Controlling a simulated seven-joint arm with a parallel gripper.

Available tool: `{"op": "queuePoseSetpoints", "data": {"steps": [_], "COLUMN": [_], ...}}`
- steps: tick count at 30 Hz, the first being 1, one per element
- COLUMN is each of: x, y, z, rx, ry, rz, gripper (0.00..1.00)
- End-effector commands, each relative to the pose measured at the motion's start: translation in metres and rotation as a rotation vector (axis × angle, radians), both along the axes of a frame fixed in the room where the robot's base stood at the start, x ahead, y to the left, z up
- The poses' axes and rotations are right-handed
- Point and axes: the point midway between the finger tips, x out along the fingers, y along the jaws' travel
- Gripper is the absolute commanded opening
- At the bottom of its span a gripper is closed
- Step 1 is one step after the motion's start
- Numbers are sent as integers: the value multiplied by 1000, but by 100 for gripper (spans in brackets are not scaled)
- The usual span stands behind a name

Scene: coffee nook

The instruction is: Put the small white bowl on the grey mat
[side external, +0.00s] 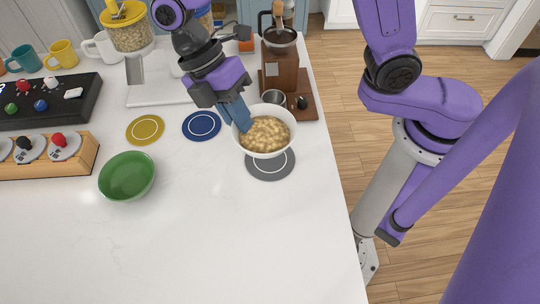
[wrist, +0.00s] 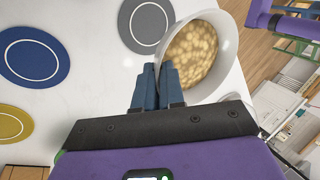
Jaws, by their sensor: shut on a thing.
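The small white bowl (side external: 288,145) is full of tan cereal pieces. My gripper (side external: 240,120) is shut on its left rim in the side external view. The bowl looks raised above the counter and roughly level; the exact gap beneath it is hard to tell. The round grey mat (side external: 270,174) with a white ring shows below the bowl, its far part hidden behind it. In the wrist view the mat (wrist: 148,28) lies bare, beside and partly overlapped by the bowl (wrist: 228,60), with my gripper's fingertips (wrist: 158,72) at the bowl's rim.
A blue mat (side external: 202,126) and a yellow mat (side external: 145,130) lie to the left, with a green bowl (side external: 127,178) nearer. A coffee grinder (side external: 280,65) and a small metal cup (side external: 274,97) stand on a wooden board behind the bowl. The front counter is clear.

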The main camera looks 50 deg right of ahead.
Motion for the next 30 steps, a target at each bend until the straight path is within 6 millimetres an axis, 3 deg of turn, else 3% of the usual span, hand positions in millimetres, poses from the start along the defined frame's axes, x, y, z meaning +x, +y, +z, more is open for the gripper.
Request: {"op": "queuePoseSetpoints", "data": {"steps": [7,24,30], "x": [2,1,2], "y": [-11,-12,-11], "z": [-1,-69,-79], "rx": [4,5,8], "ry": [-1,1,-3], "rz": [223,238,238], "gripper": [0,0,0]}}
